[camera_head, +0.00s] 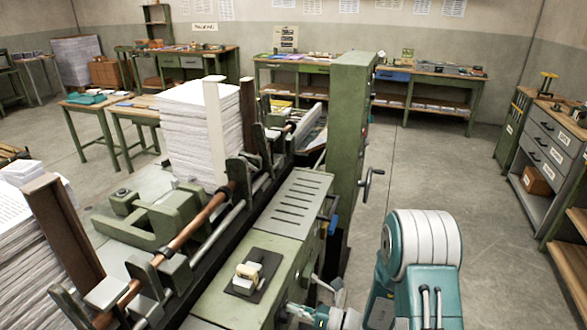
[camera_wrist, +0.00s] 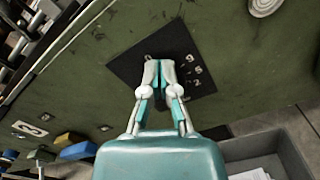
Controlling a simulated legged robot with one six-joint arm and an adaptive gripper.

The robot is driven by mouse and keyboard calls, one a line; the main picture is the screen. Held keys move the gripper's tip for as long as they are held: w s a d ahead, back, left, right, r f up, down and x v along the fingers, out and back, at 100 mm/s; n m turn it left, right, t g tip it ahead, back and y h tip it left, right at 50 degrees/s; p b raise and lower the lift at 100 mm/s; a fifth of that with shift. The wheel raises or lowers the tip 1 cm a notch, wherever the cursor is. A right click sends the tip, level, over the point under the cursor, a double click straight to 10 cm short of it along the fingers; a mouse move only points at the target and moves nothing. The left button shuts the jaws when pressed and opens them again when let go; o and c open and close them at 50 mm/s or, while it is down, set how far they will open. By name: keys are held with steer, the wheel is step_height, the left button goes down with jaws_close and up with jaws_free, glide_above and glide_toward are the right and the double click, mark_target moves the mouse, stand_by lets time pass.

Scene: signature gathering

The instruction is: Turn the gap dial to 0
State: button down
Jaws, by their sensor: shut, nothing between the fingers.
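In the wrist view, a dark square plate (camera_wrist: 125,66) with white numerals along its right side is fixed to a green machine panel. I take it to be the gap dial's plate. My gripper (camera_wrist: 160,66) is in front of the middle of this plate, its fingers together with nothing between them. The dial's knob is hidden behind the fingers, so its setting and any contact cannot be told. In the head view, my teal and white arm (camera_head: 423,255) stands right of the green machine (camera_head: 225,300); the numbered plate is not visible there.
A cream knob (camera_head: 248,270) on a dark plate tops the machine. A handwheel (camera_head: 370,184) sticks out from the green column (camera_head: 350,140). Paper stacks (camera_head: 195,130) stand at left. In the wrist view, a grey bin (camera_wrist: 290,155) holds papers.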

steer(key=shift+s+a, duration=0.1)
steer(key=shift+s, duration=0.2)
steer(key=shift+r, duration=0.1)
steer(key=shift+w+r, duration=0.1)
steer(key=shift+r, duration=0.25)
steer(key=v, duration=0.6)
stand_by(0.4)
